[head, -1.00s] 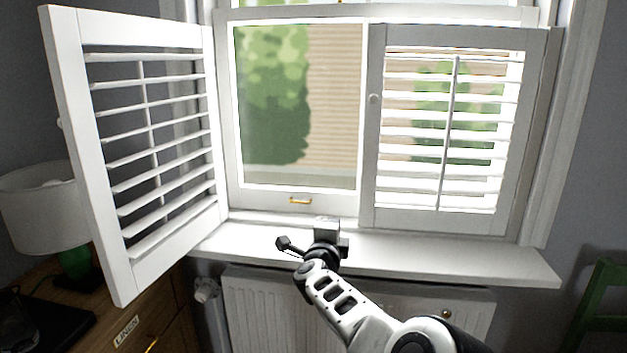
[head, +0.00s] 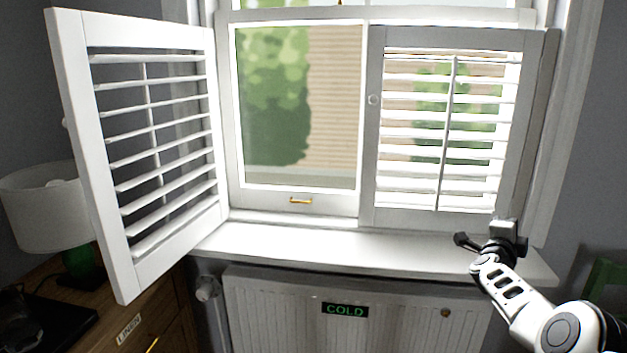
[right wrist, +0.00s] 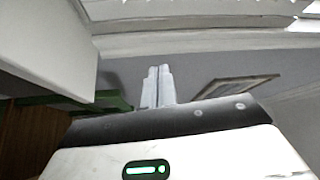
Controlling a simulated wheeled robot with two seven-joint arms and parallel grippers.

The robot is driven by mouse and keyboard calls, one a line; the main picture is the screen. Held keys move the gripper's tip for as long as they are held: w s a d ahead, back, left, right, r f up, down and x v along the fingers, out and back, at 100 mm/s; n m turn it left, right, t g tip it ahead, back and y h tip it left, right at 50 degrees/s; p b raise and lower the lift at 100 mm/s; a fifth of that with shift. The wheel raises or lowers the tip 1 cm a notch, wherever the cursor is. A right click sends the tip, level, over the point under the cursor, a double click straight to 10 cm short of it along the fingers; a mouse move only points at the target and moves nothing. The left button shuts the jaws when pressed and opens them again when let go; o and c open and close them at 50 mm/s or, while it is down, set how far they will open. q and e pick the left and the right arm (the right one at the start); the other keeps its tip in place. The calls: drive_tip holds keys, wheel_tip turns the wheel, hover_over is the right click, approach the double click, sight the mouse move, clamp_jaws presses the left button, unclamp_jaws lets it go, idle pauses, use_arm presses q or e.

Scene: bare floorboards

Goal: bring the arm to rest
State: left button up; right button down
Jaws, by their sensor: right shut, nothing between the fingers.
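My right arm comes in from the lower right in the head view. Its gripper (head: 508,230) is in front of the right end of the window sill, below the right shutter. In the right wrist view the two grey fingers (right wrist: 158,87) are together with nothing between them. My left gripper is not in any view.
The left shutter (head: 65,150) stands swung open into the room; the right shutter (head: 366,130) lies across the window. The white sill (head: 330,246) is bare, above a radiator (head: 270,310) with a COLD sign (head: 345,310). A lamp (head: 38,215) stands on a wooden cabinet (head: 165,310) at left. A green chair (head: 603,285) is at right.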

drive_tip(key=s+d+r+g+h, duration=0.25)
drive_tip(key=s+d, duration=0.55)
drive_tip(key=d, duration=0.6)
drive_tip(key=s+d+r+g+h, duration=0.1)
drive_tip(key=s+d+r+h, duration=0.15)
drive_tip(key=s+d, duration=0.85)
drive_tip(key=s+a+f+n+t+y, duration=0.2)
drive_tip(key=a+f+n+y, duration=0.6)
drive_tip(key=a+f+n, duration=0.45)
drive_tip(key=s+a+f+n+t+y, duration=0.2)
drive_tip(key=a+f+n+y, duration=0.5)
drive_tip(key=a+f+n, duration=0.5)
drive_tip(key=s+a+f+n+g+y, duration=0.3)
drive_tip(key=s+a+f+n, duration=0.1)
drive_tip(key=s+a, duration=0.65)
drive_tip(key=s+a+f+n+g+y, duration=0.25)
drive_tip(key=s+a+f, duration=0.25)
drive_tip(key=s+a, duration=0.55)
drive_tip(key=a+m, duration=0.4)
drive_tip(key=a, duration=0.6)
drive_tip(key=shift+w+r+t, duration=0.2)
drive_tip(key=shift+r+t, duration=0.2)
